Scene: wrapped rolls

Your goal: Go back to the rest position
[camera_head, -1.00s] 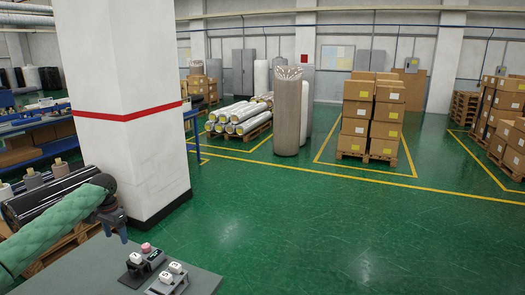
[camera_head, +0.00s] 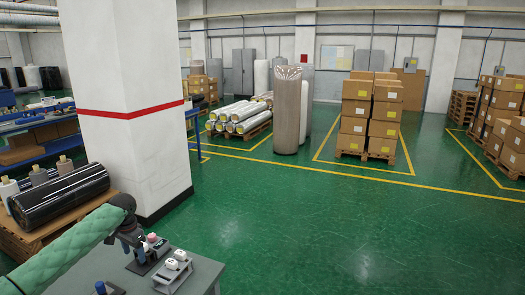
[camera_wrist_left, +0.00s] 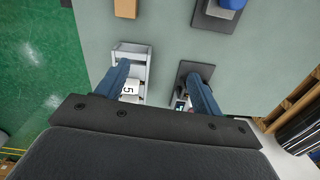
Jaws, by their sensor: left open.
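My left gripper (camera_head: 136,254) is at the end of the green-sleeved arm, low over the grey table (camera_head: 204,281), just left of two small devices. It is open, with nothing seen between its fingers. In the left wrist view its two blue fingers (camera_wrist_left: 158,78) stand apart above the table. The left finger overlaps a light grey holder (camera_wrist_left: 133,50) with a white block marked 5 (camera_wrist_left: 130,88). The right finger partly covers a dark device (camera_wrist_left: 185,70) with a small display. My right gripper is not in view.
A blue piece (camera_head: 100,287) is at the table's near left. An orange-tan block (camera_wrist_left: 125,8) lies at the wrist view's top. A black wrapped roll (camera_head: 60,193) lies on a pallet left of the white pillar (camera_head: 125,150).

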